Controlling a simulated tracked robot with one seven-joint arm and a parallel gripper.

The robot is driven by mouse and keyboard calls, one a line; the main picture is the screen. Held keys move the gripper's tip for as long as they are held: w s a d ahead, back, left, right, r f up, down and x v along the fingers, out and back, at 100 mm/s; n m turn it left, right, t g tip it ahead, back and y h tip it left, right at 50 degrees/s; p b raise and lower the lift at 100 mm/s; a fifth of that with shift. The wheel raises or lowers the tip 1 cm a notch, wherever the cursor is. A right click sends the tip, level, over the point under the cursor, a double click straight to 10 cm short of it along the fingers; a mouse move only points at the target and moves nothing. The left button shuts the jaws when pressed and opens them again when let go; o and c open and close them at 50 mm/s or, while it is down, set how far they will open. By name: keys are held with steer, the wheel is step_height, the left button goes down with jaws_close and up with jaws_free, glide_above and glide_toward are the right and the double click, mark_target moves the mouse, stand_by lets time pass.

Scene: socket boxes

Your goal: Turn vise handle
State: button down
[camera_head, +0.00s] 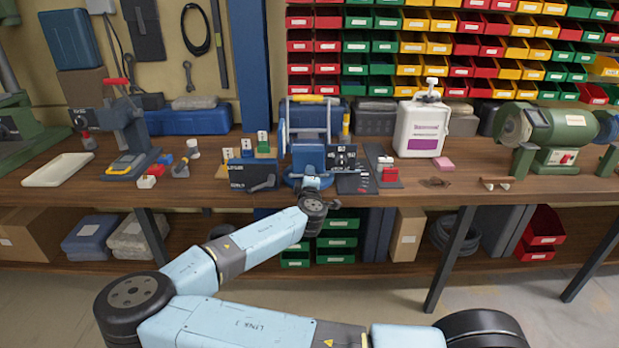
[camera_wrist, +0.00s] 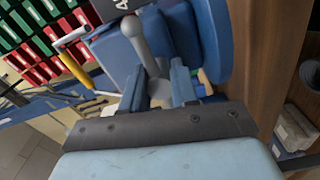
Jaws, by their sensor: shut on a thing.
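The blue vise (camera_head: 306,157) stands at the front edge of the workbench, near the middle of the head view. Its blue body (camera_wrist: 180,32) fills the upper middle of the wrist view. The grey vise handle (camera_wrist: 150,52), a rod with a rounded end, runs down between my fingers there. My gripper (camera_wrist: 158,84) is shut on the handle, with one blue finger on each side. In the head view my gripper (camera_head: 311,184) is at the front of the vise, and the handle cannot be made out clearly.
The wooden workbench (camera_head: 235,188) carries a dark box (camera_head: 252,184) left of the vise and black panels (camera_head: 355,182) right of it. A white canister (camera_head: 420,128) and a green bench grinder (camera_head: 562,135) stand farther right. Green bins (camera_head: 337,240) sit on the lower shelf.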

steer(key=shift+a+f+n, duration=0.15)
steer(key=shift+f+n, duration=0.1)
steer(key=shift+n, duration=0.35)
steer(key=c, duration=1.2)
jaws_free()
steer(key=o, duration=0.3)
steer(key=shift+r, duration=0.1)
steer(key=shift+o, duration=0.2)
steer(key=s, duration=1.3)
steer(key=shift+s+a, duration=0.25)
steer(key=shift+s, duration=0.15)
steer(key=shift+d, duration=0.1)
